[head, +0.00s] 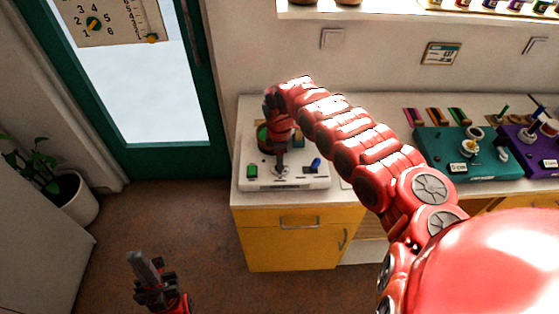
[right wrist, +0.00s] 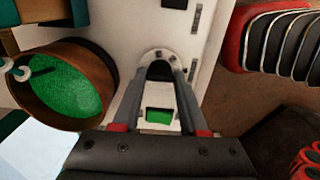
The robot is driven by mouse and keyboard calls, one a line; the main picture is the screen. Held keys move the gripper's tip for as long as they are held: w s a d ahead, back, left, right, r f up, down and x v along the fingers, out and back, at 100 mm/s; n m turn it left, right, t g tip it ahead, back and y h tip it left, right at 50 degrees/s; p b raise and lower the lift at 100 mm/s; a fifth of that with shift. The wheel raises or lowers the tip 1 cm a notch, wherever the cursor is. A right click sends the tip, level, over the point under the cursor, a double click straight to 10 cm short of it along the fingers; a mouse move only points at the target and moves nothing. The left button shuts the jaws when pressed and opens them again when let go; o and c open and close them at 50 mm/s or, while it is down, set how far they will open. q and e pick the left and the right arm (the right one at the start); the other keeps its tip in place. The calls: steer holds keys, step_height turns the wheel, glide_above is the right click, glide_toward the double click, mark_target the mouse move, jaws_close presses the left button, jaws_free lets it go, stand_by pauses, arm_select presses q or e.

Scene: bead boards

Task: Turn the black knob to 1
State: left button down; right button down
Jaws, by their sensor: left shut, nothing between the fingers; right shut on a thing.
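The black knob (right wrist: 160,70) sits on a round silver plate on a white panel (head: 322,182). My right gripper (right wrist: 160,76) is shut on the knob, with one finger on each side of it. In the head view, the right gripper (head: 281,168) comes down onto the panel and hides most of the knob. I cannot read the knob's scale or where it points. My left gripper (head: 146,268) is shut and empty, above the floor at the lower left, well apart from the panel.
A brown-rimmed round part with a green face (right wrist: 62,85) stands beside the right gripper. A green square (head: 251,170) and a blue part (head: 316,163) are on the panel. Teal (head: 455,165) and purple (head: 530,160) boards stand to the right.

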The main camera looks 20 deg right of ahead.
stand_by(0.3)
steer(key=shift+c, duration=2.2)
jaws_free()
step_height(320, 180, up, 17)
steer(key=b, duration=0.4)
steer(key=shift+r, duration=0.2)
